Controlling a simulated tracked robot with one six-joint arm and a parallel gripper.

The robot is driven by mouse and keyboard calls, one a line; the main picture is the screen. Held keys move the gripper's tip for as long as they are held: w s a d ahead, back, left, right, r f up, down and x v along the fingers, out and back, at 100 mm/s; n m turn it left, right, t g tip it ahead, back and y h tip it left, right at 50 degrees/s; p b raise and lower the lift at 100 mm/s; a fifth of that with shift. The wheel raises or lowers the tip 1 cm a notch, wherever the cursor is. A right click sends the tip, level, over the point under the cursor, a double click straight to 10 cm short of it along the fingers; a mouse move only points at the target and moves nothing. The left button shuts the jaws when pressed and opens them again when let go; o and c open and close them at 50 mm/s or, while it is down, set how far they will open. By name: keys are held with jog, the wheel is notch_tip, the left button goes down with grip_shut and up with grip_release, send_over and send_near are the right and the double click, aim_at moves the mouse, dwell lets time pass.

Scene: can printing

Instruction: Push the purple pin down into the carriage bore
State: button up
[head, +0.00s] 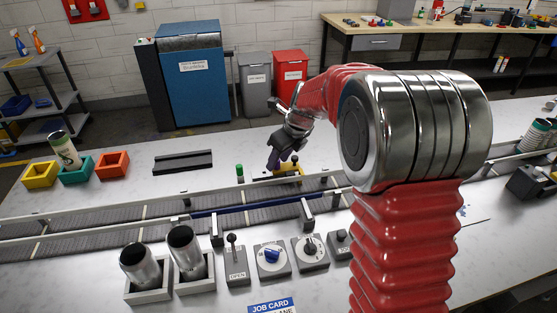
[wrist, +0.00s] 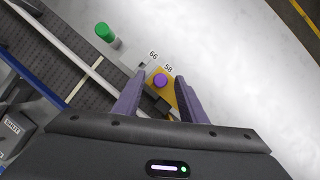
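The purple pin (wrist: 160,80) shows as a round purple top on the yellow carriage (wrist: 163,98) in the wrist view. The view is nearly from above, so how far the pin stands out of the bore cannot be told. My gripper (wrist: 153,88) is open, with its two purple-grey fingers apart on either side of the carriage and pin. Nothing is held between them. In the head view my gripper (head: 279,162) is above the white table beside the yellow carriage (head: 288,170); the pin cannot be made out there.
A green-topped post (wrist: 105,32) stands beside the carriage, near the conveyor (wrist: 75,65); it also shows in the head view (head: 240,173). Labels 66 and 58 sit by the carriage. Two grey cans (head: 141,264) (head: 185,248) stand in holders in front. The table behind is mostly clear.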

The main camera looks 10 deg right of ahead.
jog(key=v, duration=1.3)
jog(key=shift+r, duration=0.1)
dwell(0.4)
jog(key=s+a+f+n+t+h, duration=0.1)
jog(key=s+n, duration=1.3)
jog(key=s, duration=0.1)
jog(key=s+a+f+n+h, duration=0.1)
jog(key=s+a+n, duration=0.1)
jog(key=s+n, duration=1.3)
jog(key=shift+a+t+h, duration=0.2)
jog(key=shift+t+h, duration=0.1)
jog(key=shift+t, duration=0.1)
jog(key=shift+s, duration=0.1)
jog(key=shift+c, duration=0.2)
